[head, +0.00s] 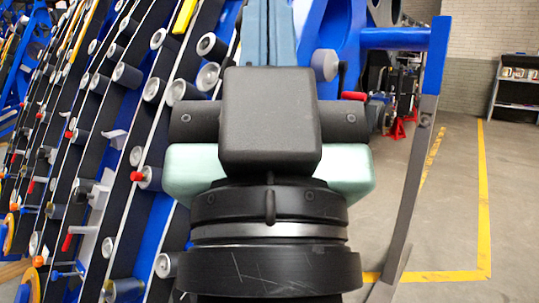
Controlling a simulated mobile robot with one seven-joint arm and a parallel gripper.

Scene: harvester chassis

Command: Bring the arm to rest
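My arm (268,125) stands in the middle of the head view. A black ringed joint with a silver band (270,231) is at the bottom. Above it are a pale green link, a dark block with a short black cylinder on each side, and blue-grey parts running up to the top edge. I cannot make out any gripper fingers, so whether my gripper is open or shut does not show. My arm hides what is directly behind it.
The harvester chassis fills the left side with slanted dark rails and several rollers (127,75). A blue frame (402,38) with a curved grey bar (408,200) stands close at the right. Open concrete floor (455,190) with a yellow line and a dark shelf (514,90) lie further right.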

